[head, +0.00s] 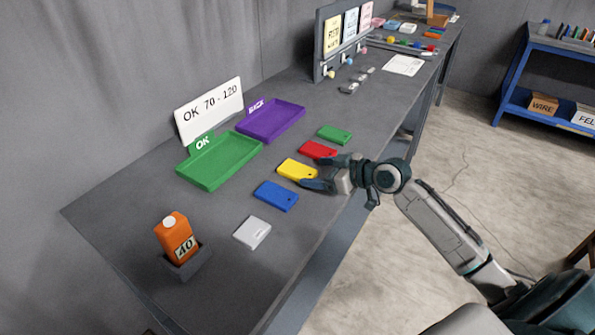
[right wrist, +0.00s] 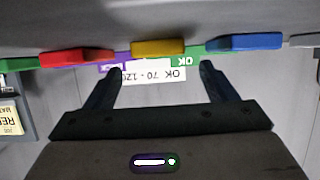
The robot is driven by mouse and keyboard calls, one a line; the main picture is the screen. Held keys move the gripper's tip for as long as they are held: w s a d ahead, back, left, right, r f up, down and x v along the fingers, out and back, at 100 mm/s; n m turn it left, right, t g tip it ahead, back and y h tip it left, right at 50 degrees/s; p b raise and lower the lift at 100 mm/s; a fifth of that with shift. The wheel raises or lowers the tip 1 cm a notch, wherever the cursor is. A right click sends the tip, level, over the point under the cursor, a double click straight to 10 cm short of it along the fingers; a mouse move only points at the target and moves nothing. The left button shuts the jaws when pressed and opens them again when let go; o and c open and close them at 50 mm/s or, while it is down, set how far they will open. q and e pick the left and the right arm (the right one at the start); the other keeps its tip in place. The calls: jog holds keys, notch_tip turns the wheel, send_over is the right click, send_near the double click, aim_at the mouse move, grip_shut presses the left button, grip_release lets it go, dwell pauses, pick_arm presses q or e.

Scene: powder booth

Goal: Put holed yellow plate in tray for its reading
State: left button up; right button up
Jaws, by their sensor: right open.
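The yellow plate (head: 295,170) with a small hole lies flat in the row of plates, between the red and blue ones. It also shows in the right wrist view (right wrist: 158,47), centred ahead of the fingers. My right gripper (head: 318,173) is open and empty at the yellow plate's front end, its fingers pointing at it. A green tray (head: 243,158) marked OK and a purple tray (head: 297,119) marked BACK are empty. A sign (head: 212,110) reads OK 70 - 120. An orange gauge (head: 174,234) appears to show 40. My left gripper is out of view.
A red plate (head: 320,150), a green plate (head: 335,135), a blue plate (head: 276,196) and a grey block (head: 252,232) lie near the yellow plate. A dark panel (head: 327,73) stands farther back. The table between plates and trays is clear.

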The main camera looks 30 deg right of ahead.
aim_at(302, 171)
jog(key=p+x, duration=0.1)
jog(key=x, duration=0.2)
jog(key=shift+w+a+f, duration=0.1)
jog(key=shift+w+a, duration=0.05)
jog(key=shift+w, duration=0.15)
jog(key=shift+w+a+f+p, duration=0.25)
jog(key=shift+w+f+p, duration=0.15)
jog(key=shift+w, duration=0.1)
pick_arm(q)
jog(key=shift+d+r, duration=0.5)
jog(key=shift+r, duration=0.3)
pick_arm(e)
jog(key=c, duration=1)
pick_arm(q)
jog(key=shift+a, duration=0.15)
pick_arm(e)
jog(key=shift+c, duration=1.4)
jog(key=shift+r, duration=0.1)
